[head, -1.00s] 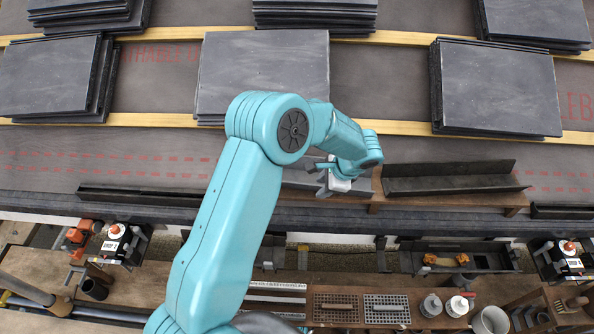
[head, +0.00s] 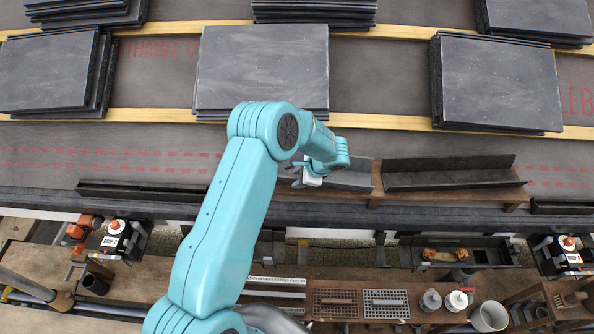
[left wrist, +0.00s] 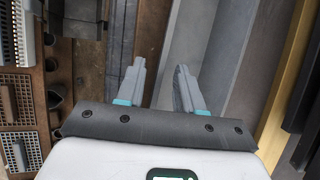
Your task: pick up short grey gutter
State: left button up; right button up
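A grey gutter (head: 352,177) lies on a wooden ledge in the middle of the head view, its left part hidden behind my left arm. My left gripper (head: 299,177) is near its left side, fingers pointing left. In the left wrist view my left gripper (left wrist: 158,82) is open with nothing between its fingers. The right finger there overlaps the near wall of a light grey channel, the gutter (left wrist: 205,60). I cannot tell whether they touch. My right gripper is not in view.
A darker gutter (head: 455,178) lies to the right on the wooden ledge (head: 440,200). Stacks of slate tiles (head: 262,65) rest on wooden battens above. A workbench with trays (head: 386,303), pots and tools runs along the bottom.

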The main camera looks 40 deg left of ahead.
pick_arm(q)
jog(key=x, duration=0.3)
jog(key=shift+w, duration=0.1)
grip_shut()
jog(key=shift+r, duration=0.15)
jog(key=shift+r, duration=0.3)
notch_tip(320, 180, up, 6)
jog(key=shift+r, duration=0.25)
jog(key=s+d+b, duration=0.2)
jog(key=s+d, duration=1)
jog(key=s, duration=0.3)
jog(key=shift+s+d+f, duration=0.15)
jog(key=shift+d, duration=0.25)
